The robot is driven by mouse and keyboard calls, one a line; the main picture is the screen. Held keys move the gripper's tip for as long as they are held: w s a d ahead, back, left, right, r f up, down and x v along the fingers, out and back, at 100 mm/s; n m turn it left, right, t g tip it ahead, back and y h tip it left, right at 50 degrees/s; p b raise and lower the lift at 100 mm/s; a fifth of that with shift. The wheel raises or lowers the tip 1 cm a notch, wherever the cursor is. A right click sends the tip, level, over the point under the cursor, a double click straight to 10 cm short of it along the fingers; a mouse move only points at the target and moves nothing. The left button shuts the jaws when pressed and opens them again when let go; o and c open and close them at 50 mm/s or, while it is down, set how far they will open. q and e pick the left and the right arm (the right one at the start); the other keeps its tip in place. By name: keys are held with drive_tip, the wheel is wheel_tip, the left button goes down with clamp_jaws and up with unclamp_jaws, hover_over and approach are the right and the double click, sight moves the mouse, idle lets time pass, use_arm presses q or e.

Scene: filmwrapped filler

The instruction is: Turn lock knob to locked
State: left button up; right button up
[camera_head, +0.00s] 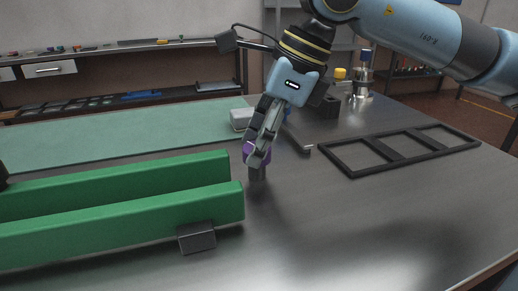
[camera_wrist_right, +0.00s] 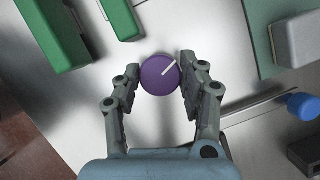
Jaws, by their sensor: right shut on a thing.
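The lock knob (camera_wrist_right: 158,79) is a round purple knob with a white pointer line. In the right wrist view the line runs from near its middle toward the upper right. In the head view the purple knob (camera_head: 249,154) stands on a short dark post on the metal table, partly hidden by fingers. My right gripper (camera_wrist_right: 159,80) is shut on the knob, one finger at each side. It also shows in the head view (camera_head: 257,155), reaching down from the upper right. My left gripper is not in view.
Two long green bars (camera_head: 120,214) lie left of the knob, with a dark block (camera_head: 197,237) at their near side. A black three-opening frame (camera_head: 390,150) lies to the right. A grey box (camera_head: 241,119) and a green mat (camera_head: 110,139) are behind. The front right table is clear.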

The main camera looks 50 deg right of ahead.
drive_tip(key=m+h, duration=0.1)
drive_tip(key=m, duration=0.2)
drive_tip(key=shift+a+t, duration=0.1)
drive_tip(key=shift+t, duration=0.2)
drive_tip(key=shift+r+m+h, duration=0.1)
drive_tip(key=shift+m+h, duration=0.3)
drive_tip(key=shift+m, duration=0.4)
drive_tip(key=o, duration=1.2)
